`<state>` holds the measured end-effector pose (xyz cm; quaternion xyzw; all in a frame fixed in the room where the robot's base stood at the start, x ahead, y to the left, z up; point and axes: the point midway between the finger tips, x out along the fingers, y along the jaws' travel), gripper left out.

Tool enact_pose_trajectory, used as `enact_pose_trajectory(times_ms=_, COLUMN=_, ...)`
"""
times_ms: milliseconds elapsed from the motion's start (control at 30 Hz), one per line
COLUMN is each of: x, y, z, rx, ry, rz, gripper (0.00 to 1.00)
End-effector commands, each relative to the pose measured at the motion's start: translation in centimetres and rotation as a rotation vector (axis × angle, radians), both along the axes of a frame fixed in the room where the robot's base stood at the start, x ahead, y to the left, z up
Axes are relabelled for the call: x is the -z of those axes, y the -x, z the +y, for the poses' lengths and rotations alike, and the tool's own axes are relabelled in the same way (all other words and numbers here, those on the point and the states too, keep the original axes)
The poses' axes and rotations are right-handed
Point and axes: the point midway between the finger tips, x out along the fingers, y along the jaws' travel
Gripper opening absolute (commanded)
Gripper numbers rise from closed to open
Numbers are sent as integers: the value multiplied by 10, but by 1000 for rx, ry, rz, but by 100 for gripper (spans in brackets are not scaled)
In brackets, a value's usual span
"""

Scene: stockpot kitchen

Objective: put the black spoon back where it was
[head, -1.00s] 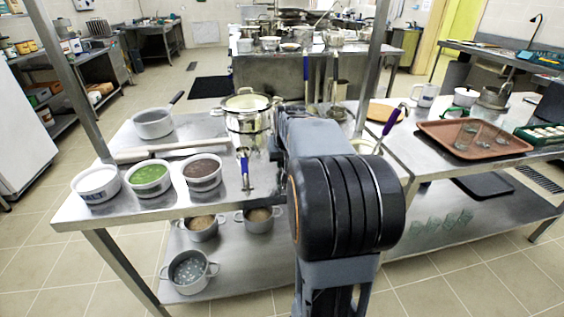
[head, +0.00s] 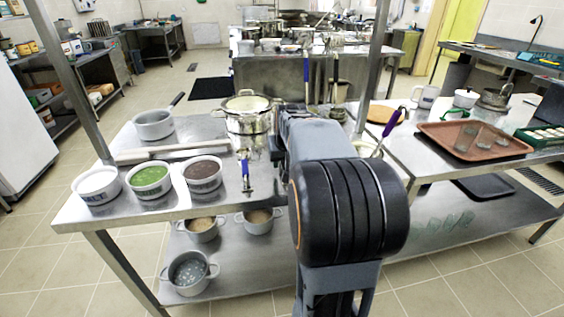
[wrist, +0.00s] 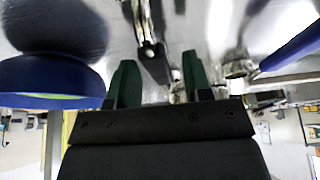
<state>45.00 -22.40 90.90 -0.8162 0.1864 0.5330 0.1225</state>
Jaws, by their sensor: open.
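My gripper (wrist: 156,68) shows in the wrist view with its two green fingers apart. A metal strip with a black end (wrist: 155,65) shows between and beyond the fingers; I cannot tell whether it is part of the black spoon or touches them. In the head view my arm hides the gripper. I cannot pick out the black spoon for certain there. A utensil with a dark upper part (head: 335,78) hangs upright behind the arm, right of a blue-handled one (head: 306,72).
A steel pot (head: 247,112) stands left of my arm. Bowls of white (head: 97,184), green (head: 149,179) and brown (head: 203,173) contents line the table's front. A purple-handled utensil (head: 394,124) leans at right. A brown tray (head: 510,148) holds glasses.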

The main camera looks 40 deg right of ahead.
Motion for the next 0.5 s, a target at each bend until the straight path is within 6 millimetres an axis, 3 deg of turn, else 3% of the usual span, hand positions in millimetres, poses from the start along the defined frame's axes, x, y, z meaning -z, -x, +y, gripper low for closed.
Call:
enact_pose_trajectory(times_ms=200, x=-42, y=15, z=7, rx=0, ry=3, rz=-5, gripper=46)
enact_pose_trajectory(times_ms=500, x=-86, y=33, z=16, rx=0, ry=2, rz=-2, gripper=46)
